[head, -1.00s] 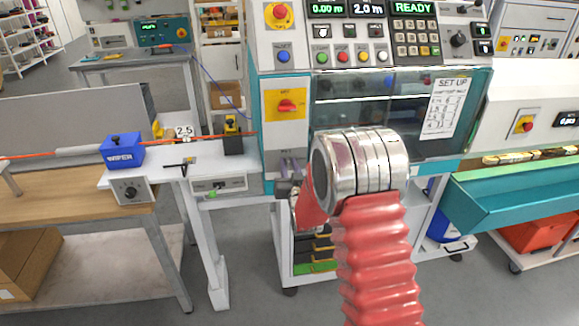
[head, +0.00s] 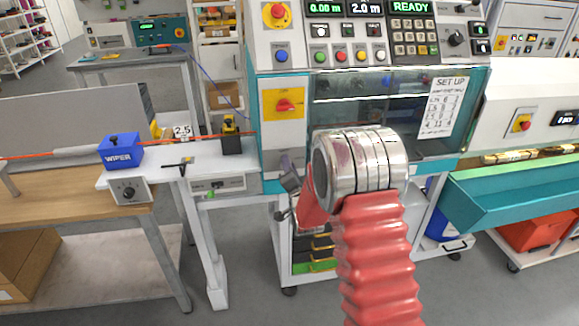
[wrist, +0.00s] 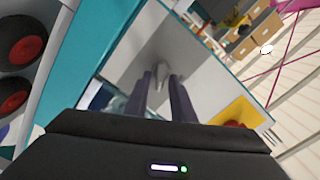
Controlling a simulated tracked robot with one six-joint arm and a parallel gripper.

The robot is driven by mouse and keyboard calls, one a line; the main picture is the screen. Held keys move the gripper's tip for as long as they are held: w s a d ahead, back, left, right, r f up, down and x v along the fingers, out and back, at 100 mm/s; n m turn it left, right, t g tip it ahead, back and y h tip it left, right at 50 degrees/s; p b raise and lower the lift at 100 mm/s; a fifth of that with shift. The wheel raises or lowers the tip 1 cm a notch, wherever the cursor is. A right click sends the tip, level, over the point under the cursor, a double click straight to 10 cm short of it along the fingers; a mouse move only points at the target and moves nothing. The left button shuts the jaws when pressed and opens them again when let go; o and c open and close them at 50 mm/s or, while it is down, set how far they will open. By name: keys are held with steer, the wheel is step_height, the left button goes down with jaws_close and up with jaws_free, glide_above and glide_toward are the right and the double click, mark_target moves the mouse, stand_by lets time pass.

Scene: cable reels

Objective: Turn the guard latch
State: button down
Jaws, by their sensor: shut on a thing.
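The guard latch (wrist: 161,73) is a small grey lever on a pale grey panel in the wrist view. My gripper (wrist: 162,84) has its two dark fingers on either side of it, shut on it. In the head view my gripper (head: 290,172) is tilted in front of the teal-edged machine (head: 254,150), left of my arm's silver joint. The latch cannot be made out in the head view. The machine's dark clear guard window (head: 390,105) is partly hidden behind my arm.
A red knob on a yellow plate (head: 284,104) sits above my gripper. A white side bench (head: 165,165) with a blue wiper block (head: 121,152) and an orange cable stands at left. A teal trough (head: 515,195) is at right. Grey floor is open in front.

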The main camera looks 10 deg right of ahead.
steer(key=m, duration=0.6)
steer(key=shift+d+f, duration=0.35)
steer(key=shift+f, duration=0.05)
steer(key=shift+m, duration=0.3)
steer(key=c, duration=1.9)
jaws_free()
steer(key=shift+f, duration=0.1)
steer(key=shift+o, duration=0.3)
steer(key=shift+a, duration=0.1)
steer(key=s, duration=1.3)
steer(key=shift+s, duration=0.4)
